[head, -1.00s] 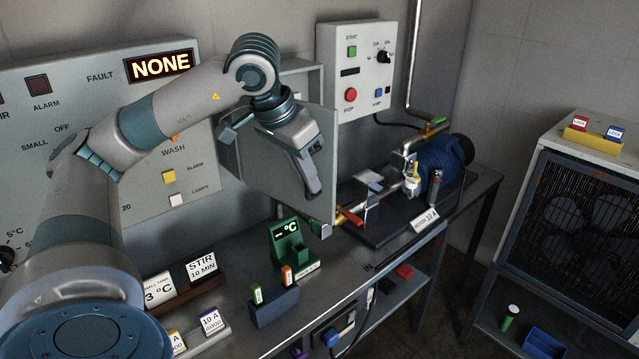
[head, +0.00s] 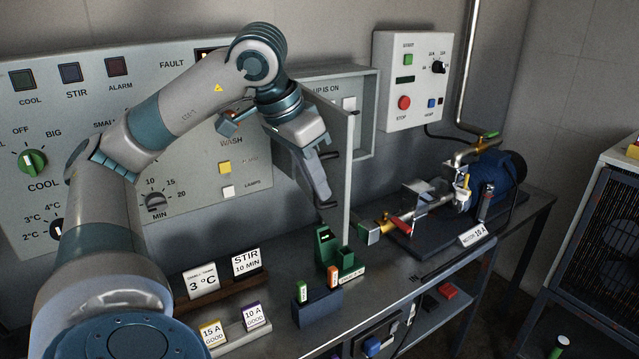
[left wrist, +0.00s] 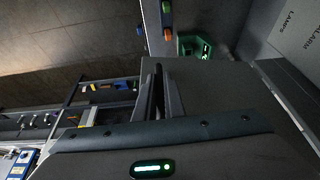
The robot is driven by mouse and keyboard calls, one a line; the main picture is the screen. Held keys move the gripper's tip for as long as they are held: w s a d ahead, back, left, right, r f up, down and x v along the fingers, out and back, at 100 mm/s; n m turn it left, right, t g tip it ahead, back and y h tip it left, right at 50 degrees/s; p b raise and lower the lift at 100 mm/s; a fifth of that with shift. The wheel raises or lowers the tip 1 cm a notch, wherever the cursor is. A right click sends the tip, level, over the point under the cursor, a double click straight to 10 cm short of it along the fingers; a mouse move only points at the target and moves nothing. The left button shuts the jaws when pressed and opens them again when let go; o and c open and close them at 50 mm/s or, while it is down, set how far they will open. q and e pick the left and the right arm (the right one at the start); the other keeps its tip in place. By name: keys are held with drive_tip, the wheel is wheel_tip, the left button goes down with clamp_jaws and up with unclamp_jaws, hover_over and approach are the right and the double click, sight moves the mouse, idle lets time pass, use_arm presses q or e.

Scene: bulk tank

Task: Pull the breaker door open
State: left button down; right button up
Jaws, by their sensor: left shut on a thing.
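The grey breaker door (head: 341,125) stands swung out from its wall box (head: 368,100), with its free edge towards me. Through the opening I see a label reading "UP IS ON" and a white switch (head: 349,104). My left gripper (head: 325,196) is at the outer face of the door, shut on its handle. In the left wrist view the two fingers (left wrist: 161,90) close around a dark bar, with the door's grey face (left wrist: 225,85) behind. The handle is mostly hidden by the fingers in the head view. My right gripper is not in view.
Below the door, the bench carries a green meter (head: 328,250), a blue holder (head: 318,308) and label cards. A pipe with a valve and a blue motor (head: 495,175) stand to the right. A start/stop box (head: 412,80) hangs right of the breaker box.

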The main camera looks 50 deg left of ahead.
use_arm(q)
drive_tip(key=c, duration=1.8)
unclamp_jaws()
drive_tip(key=shift+c, duration=0.2)
drive_tip(key=shift+r, duration=0.15)
